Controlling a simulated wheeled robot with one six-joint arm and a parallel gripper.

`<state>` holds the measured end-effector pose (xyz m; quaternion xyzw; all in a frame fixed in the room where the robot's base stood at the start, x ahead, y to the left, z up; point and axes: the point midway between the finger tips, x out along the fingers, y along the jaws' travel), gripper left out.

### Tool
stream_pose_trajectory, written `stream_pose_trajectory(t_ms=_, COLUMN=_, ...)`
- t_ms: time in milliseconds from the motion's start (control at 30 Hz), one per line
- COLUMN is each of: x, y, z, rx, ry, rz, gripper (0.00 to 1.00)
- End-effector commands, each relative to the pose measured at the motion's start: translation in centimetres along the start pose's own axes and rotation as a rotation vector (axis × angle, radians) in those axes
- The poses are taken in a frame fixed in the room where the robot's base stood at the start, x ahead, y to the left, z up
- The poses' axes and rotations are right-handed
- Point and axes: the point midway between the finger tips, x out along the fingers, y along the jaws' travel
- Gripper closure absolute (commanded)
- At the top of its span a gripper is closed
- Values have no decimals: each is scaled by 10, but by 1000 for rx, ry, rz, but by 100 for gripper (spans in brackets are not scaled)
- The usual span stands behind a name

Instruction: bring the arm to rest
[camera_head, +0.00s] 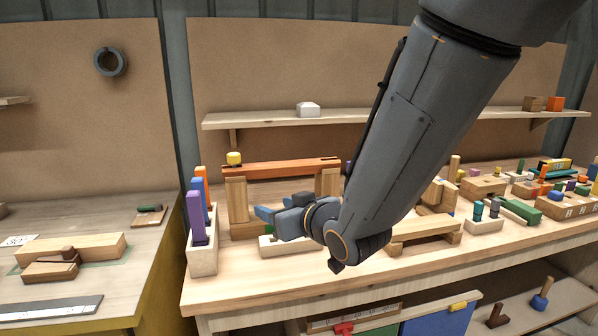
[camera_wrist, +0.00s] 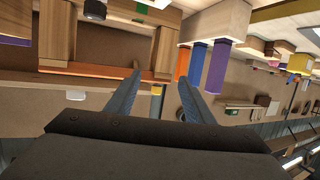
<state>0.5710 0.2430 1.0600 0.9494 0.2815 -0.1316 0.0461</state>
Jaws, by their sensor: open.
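My arm comes down from the top right in the head view and ends in my gripper (camera_head: 264,214) above the workbench, pointing left. The gripper is in front of a wooden frame with an orange beam (camera_head: 270,168) across its uprights. In the wrist view, which looks upside down, the two blue-grey fingers of my gripper (camera_wrist: 159,77) are spread apart with nothing between them. The same orange beam (camera_wrist: 95,71) shows left of the fingers. I cannot tell the exact gap between the gripper and the frame.
A pale holder (camera_head: 203,258) with purple, blue and orange boards stands left of my gripper. A yellow piece (camera_head: 234,158) sits at the beam's left end. A wooden bridge (camera_head: 425,228) and several blocks stand to the right. The bench's front strip (camera_head: 265,290) is clear.

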Motion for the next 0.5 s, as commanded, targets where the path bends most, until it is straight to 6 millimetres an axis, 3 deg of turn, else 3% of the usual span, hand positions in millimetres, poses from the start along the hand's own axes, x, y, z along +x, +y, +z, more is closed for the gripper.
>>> stream_pose_trajectory(t_ms=167, x=-16, y=43, z=44, rx=32, ry=-187, rz=109, gripper=52)
stream_pose_trajectory(t_ms=267, x=-37, y=71, z=80, rx=72, ry=-341, rz=184, gripper=52)
stream_pose_trajectory(t_ms=400, x=-88, y=104, z=138, rx=164, ry=-604, rz=288, gripper=52)
stream_pose_trajectory(t_ms=500, x=-131, y=113, z=173, rx=246, ry=-788, rz=338, gripper=52)
